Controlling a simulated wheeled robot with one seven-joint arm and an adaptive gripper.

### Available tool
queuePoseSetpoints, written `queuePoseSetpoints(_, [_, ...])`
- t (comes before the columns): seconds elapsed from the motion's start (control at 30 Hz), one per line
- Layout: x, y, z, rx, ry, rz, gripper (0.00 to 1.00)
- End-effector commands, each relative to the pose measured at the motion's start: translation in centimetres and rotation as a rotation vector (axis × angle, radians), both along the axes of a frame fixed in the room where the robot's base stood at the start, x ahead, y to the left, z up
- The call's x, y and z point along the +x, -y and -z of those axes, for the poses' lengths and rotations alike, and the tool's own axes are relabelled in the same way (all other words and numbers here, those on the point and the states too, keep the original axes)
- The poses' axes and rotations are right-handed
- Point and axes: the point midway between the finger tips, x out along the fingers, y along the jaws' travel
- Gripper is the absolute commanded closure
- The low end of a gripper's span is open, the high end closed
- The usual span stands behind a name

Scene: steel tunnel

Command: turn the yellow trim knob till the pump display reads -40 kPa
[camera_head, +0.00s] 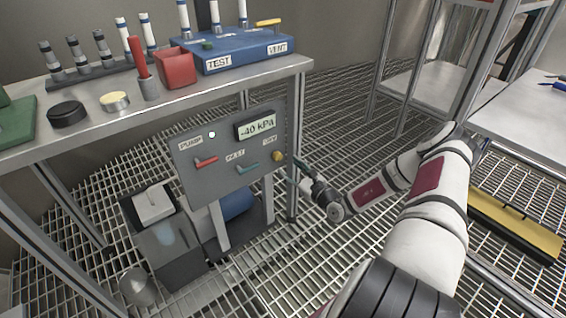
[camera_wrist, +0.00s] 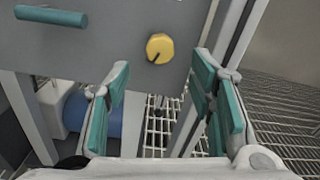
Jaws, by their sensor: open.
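The yellow trim knob (camera_head: 277,156) is at the right edge of the grey pump panel (camera_head: 190,177). In the wrist view the knob (camera_wrist: 160,48) shows a dark pointer mark toward its lower left. The pump display (camera_head: 255,125) reads -40 kPa. My gripper (camera_head: 297,172) is just right of the panel, near the knob. In the wrist view its teal-padded fingers (camera_wrist: 165,95) are open and apart, with nothing between them. The knob lies ahead of the fingers, and I see no contact.
A red lever (camera_head: 206,161) and a teal lever (camera_head: 247,167) are on the panel; the teal one (camera_wrist: 50,15) is left of the knob. A steel post (camera_head: 292,200) stands close by my gripper. The bench (camera_head: 290,68) above holds bottles, a red cup and a blue test block.

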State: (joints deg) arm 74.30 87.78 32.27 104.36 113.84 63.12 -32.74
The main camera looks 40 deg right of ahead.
Motion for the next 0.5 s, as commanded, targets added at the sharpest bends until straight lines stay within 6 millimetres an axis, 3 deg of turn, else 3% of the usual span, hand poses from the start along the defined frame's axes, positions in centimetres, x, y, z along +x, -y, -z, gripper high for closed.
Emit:
queuePoseSetpoints(0.2, [-3.8,0.2,0.0,-0.001,0.0,0.0,0.51])
queuePoseSetpoints(0.5, [-5.6,0.2,0.0,-0.001,0.001,-0.001,0.51])
